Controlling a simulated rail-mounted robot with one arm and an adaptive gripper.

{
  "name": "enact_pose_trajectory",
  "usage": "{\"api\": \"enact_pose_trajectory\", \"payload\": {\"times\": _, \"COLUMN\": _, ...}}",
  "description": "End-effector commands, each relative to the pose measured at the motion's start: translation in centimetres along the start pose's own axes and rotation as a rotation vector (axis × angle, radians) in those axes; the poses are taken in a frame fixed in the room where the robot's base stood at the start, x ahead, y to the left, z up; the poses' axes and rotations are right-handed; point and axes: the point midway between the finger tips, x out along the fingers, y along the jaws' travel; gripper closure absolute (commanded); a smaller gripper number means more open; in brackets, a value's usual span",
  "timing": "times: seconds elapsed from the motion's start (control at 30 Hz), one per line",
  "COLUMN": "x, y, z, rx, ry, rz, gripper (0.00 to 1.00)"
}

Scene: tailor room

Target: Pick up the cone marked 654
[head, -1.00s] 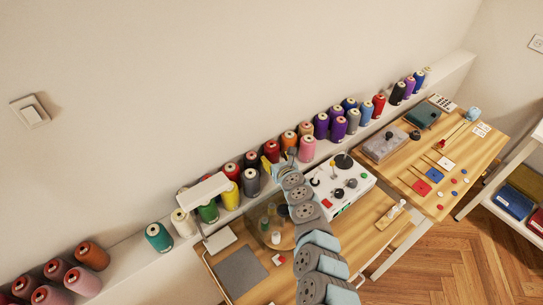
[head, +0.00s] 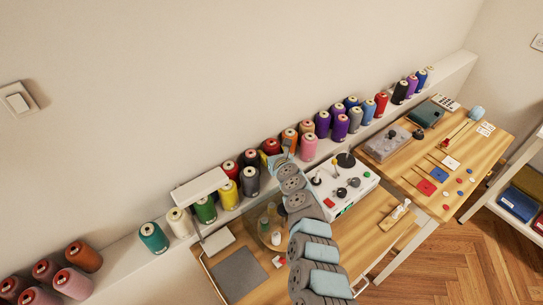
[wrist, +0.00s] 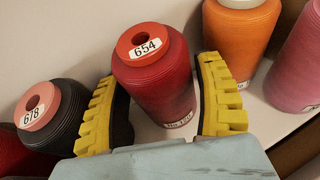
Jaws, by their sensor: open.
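The cone marked 654 (wrist: 158,82) is dark red with a pale-red top and a white label, and stands upright in the wrist view. In the head view a red cone (head: 271,146) at the arm's end appears to be it, partly hidden by my arm. My gripper (wrist: 160,90) is open, with one yellow ribbed finger on each side of the cone. The fingers reach around its body; I cannot tell whether either touches it. The gripper is mostly hidden in the head view.
A dark cone marked 678 (wrist: 50,118) stands close left of the left finger. An orange cone (wrist: 238,35) and a pink cone (wrist: 300,65) stand to the right. The shelf (head: 120,265) holds many cones. A white control box (head: 345,185) sits on the table below.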

Motion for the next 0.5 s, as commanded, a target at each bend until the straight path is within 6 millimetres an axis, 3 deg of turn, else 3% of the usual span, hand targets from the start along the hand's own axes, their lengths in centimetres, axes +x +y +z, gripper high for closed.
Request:
{"api": "enact_pose_trajectory", "payload": {"times": 0.47, "x": 0.63, "y": -0.02, "z": 0.15, "rx": 0.001, "ry": -0.002, "rz": -0.001, "gripper": 0.31}}
{"api": "enact_pose_trajectory", "payload": {"times": 0.5, "x": 0.63, "y": -0.02, "z": 0.15, "rx": 0.001, "ry": -0.002, "rz": -0.001, "gripper": 0.40}}
